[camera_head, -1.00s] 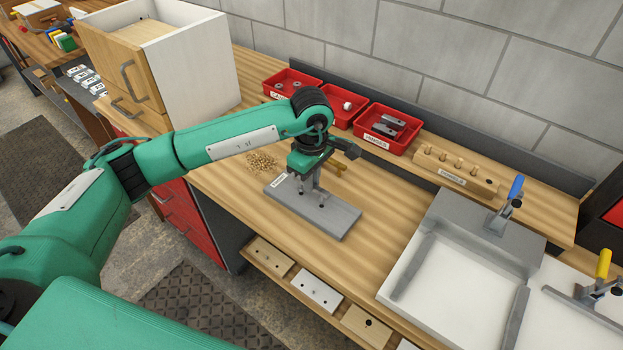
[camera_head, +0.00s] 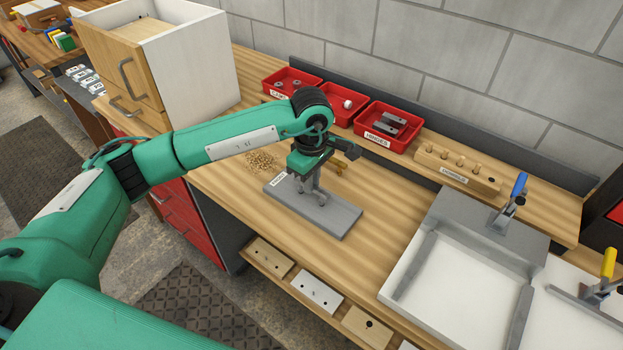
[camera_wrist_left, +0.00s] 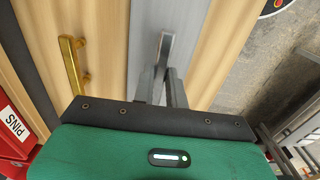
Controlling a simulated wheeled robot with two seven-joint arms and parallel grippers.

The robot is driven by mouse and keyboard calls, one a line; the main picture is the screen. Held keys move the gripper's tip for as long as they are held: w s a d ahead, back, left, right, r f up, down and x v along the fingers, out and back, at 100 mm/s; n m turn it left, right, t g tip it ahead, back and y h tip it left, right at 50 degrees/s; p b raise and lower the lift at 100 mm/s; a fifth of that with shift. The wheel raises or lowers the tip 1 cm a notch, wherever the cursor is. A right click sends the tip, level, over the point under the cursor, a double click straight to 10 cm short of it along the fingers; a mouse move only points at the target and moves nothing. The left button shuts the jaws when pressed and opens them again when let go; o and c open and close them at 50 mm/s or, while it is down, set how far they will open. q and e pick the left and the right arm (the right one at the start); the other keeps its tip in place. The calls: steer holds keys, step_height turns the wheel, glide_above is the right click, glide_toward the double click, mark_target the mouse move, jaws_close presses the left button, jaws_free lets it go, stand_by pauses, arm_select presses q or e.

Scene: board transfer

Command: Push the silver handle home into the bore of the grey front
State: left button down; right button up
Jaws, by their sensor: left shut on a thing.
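The grey front (camera_head: 336,217) lies flat on the wooden bench with a small white label at its left end. It also shows in the wrist view (camera_wrist_left: 143,45). My left gripper (camera_head: 319,193) points down over the front, near its middle. In the wrist view the gripper (camera_wrist_left: 168,82) is shut on the silver handle (camera_wrist_left: 164,47), which stands over the grey surface. The bore and the handle's lower end are too small or hidden, so I cannot tell how deep the handle sits. My right gripper is not in view.
A brass handle (camera_wrist_left: 75,65) lies just behind the front. Red bins (camera_head: 388,127) and a wooden peg block (camera_head: 457,170) stand behind. A clamp fixture (camera_head: 465,270) is at right. Bench to the right of the front is clear.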

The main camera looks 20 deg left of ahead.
arm_select(q)
steer(key=shift+f+b, duration=0.65)
steer(key=shift+f, duration=0.1)
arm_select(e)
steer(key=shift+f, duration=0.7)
arm_select(q)
steer(key=c, duration=1.3)
jaws_free()
steer(key=shift+r, duration=0.1)
steer(key=shift+c, duration=0.2)
